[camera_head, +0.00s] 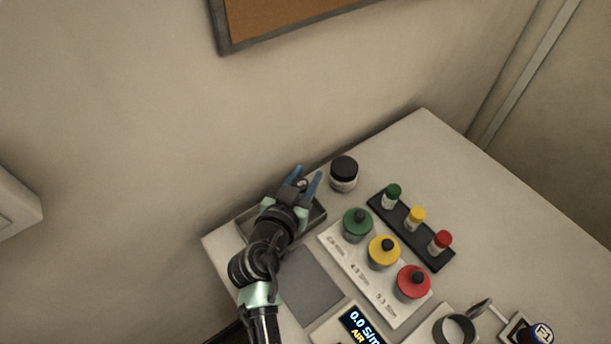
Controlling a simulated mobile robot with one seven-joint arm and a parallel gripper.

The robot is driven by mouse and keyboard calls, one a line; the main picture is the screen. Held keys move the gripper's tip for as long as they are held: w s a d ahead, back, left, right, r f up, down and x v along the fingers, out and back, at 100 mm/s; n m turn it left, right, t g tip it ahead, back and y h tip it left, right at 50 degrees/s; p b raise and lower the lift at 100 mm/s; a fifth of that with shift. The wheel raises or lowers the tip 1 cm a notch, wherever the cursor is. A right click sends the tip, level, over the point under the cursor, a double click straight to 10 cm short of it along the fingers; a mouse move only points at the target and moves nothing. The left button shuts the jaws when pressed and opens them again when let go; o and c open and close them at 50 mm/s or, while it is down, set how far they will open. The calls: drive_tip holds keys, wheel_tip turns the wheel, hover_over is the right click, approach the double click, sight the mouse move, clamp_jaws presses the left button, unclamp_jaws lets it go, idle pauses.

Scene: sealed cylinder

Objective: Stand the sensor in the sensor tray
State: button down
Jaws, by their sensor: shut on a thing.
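My gripper (307,184) is at the back left of the table, its blue fingers pointing toward the wall. A small grey-white piece shows between the fingers; I take it to be the sensor (303,183), mostly hidden by the gripper, so its tilt cannot be told. A shallow grey tray (248,228), which looks like the sensor tray, lies under my gripper and wrist. My arm covers much of its inside. Whether the held piece touches the tray cannot be told.
A black-lidded jar (343,174) stands close right of my gripper. A white rack (398,313) holds green, yellow and red-lidded pots; a black rack (376,204) holds small vials. A meter (359,325) reads 0.0. A grey mat (308,283) is bare. The wall is close behind.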

drive_tip(key=shift+f, duration=0.1)
drive_tip(key=c, duration=0.5)
unclamp_jaws()
